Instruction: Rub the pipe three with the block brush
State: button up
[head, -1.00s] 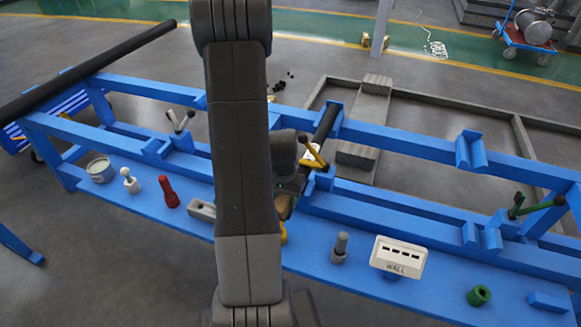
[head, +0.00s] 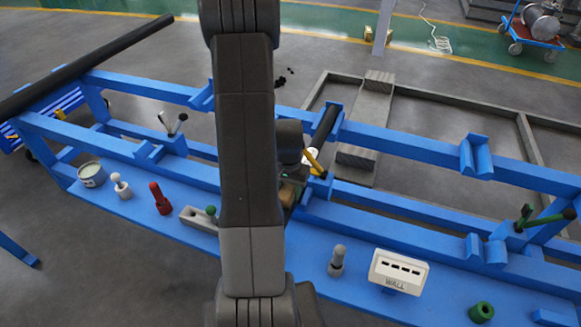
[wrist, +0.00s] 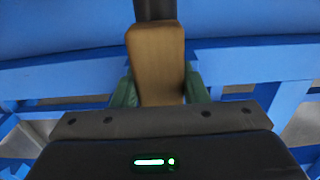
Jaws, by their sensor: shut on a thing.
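My gripper (wrist: 160,90) has green fingers on both sides of a brown block brush (wrist: 157,60) and is shut on it. The brush also shows in the head view (head: 288,194), partly behind my arm. A dark pipe (head: 325,122) rests in the blue rack's middle cradle, and its near part is hidden. In the wrist view a dark round end (wrist: 155,9) meets the top of the brush; I cannot tell whether they touch. A long black pipe (head: 90,65) lies across the left end. No label shows which pipe is pipe three.
The blue rack (head: 400,145) has a front shelf with a tin (head: 92,174), a red piece (head: 160,198), a grey block (head: 195,217), a grey peg (head: 337,260), a white WALL box (head: 398,270) and a green ring (head: 481,312). A yellow lever (head: 315,163) stands near my gripper.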

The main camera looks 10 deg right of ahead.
jog(key=r, duration=0.2)
jog(key=r+p, duration=0.1)
jog(key=shift+s+a+r, duration=0.15)
jog(key=shift+s+r, duration=0.05)
jog(key=shift+s, duration=0.05)
jog(key=shift+w+r+p, duration=0.15)
jog(key=shift+r+p, duration=0.35)
jog(key=shift+r, duration=0.15)
jog(key=shift+r+p, duration=1.05)
jog(key=shift+r, duration=0.6)
jog(key=shift+f, duration=0.1)
